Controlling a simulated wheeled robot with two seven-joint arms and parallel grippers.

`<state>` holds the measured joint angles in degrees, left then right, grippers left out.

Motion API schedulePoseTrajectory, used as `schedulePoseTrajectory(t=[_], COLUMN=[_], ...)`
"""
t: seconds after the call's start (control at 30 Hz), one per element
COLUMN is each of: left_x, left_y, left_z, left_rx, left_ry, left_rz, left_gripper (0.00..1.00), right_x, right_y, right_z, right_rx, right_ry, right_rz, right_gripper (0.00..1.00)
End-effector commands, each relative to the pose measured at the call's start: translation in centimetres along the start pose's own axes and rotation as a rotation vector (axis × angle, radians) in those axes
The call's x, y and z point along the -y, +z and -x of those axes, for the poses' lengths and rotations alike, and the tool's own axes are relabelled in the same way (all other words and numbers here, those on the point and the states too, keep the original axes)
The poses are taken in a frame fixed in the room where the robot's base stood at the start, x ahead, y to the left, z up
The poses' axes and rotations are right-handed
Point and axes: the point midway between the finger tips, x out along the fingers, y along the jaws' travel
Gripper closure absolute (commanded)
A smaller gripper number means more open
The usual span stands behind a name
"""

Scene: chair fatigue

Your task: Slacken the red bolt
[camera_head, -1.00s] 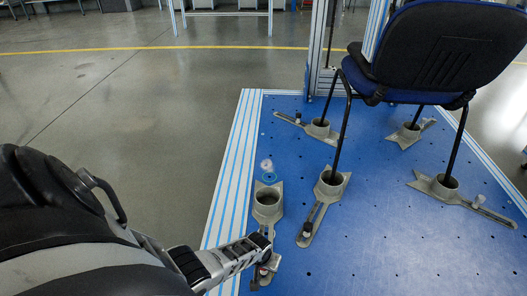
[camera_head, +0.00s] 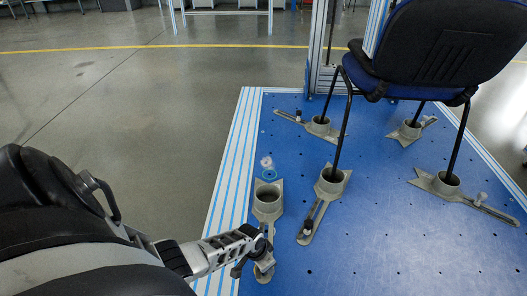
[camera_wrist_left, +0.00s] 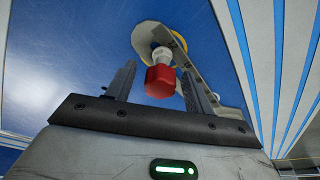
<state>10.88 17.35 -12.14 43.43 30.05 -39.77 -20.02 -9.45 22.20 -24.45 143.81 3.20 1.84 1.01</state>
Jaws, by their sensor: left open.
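The red bolt (camera_wrist_left: 160,82) shows in the left wrist view, with a red hexagonal head and a pale shank leading to a grey metal piece. In the head view my gripper hides it or it is too small to make out. My left gripper (camera_head: 250,261) is open by the near end of the empty grey clamp base (camera_head: 267,212). In the left wrist view its fingers (camera_wrist_left: 158,78) stand on either side of the red head, with a gap at the left; contact at the right cannot be told. My right gripper is out of view.
A blue perforated platform (camera_head: 385,235) holds a dark office chair (camera_head: 445,50), whose legs stand in several grey clamp bases. A blue ring and a clear piece (camera_head: 268,170) lie beyond the empty base. An aluminium post (camera_head: 318,50) rises at the back.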

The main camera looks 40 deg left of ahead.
Motion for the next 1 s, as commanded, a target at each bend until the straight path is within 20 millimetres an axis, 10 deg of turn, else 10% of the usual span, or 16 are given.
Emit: schedulePoseTrajectory(t=[0.77,1.0], left_x=[0.1,0.1], left_y=[0.0,0.0], left_z=[0.0,0.0], left_rx=[-0.001,0.0], left_ry=[0.086,0.085], left_rz=[-0.338,-0.337], left_gripper=[0.47,0.92], right_x=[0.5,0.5], right_y=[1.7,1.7], right_z=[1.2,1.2], right_rx=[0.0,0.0], right_ry=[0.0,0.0], right_rz=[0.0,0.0], right_gripper=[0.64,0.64])
